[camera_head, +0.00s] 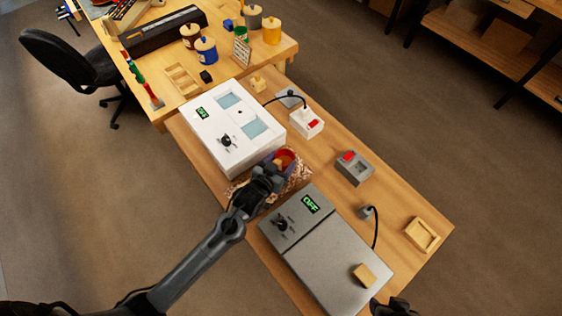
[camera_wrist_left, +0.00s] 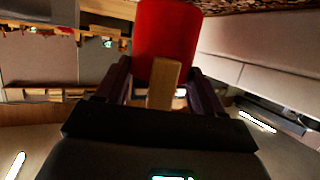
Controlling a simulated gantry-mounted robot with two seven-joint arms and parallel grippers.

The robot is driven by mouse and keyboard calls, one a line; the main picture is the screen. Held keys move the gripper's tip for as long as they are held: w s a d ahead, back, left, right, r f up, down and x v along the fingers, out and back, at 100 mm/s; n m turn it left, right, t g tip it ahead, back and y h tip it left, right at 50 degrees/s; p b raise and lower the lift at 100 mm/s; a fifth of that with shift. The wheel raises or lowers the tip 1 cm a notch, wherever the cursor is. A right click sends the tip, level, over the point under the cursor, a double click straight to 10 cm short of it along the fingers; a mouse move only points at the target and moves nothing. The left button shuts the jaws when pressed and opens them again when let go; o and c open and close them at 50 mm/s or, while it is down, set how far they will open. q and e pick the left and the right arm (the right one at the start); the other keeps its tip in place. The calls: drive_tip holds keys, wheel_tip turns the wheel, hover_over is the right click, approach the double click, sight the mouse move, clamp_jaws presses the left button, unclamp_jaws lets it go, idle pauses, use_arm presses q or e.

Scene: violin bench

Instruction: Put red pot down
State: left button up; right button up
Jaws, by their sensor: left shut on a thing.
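The red pot (camera_head: 287,156) is small in the head view, partly hidden by my left gripper, between the white and grey machines. My left gripper (camera_head: 272,174) is shut on the pot's wooden handle (camera_wrist_left: 163,84). In the left wrist view the pot's red body (camera_wrist_left: 168,35) stands out beyond the fingers (camera_wrist_left: 162,88). A brown speckled block or pad (camera_head: 298,180) lies under or around the pot; I cannot tell whether they touch. A dark part of my right gripper (camera_head: 390,307) shows at the bottom edge; its fingers are unclear.
The white machine (camera_head: 205,145) and the grey machine (camera_head: 335,265), both reading OFF, flank the pot closely. A red-switch box (camera_head: 354,168) and a wooden tray (camera_head: 421,235) are at right. Blue and yellow pots (camera_head: 272,31) stand on the far table. Bare bench (camera_head: 395,205) shows at right.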

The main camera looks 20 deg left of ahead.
use_arm(q)
drive_tip(key=shift+f, duration=0.65)
idle(0.5)
drive_tip(key=o, duration=1.3)
drive_tip(key=shift+c, duration=0.2)
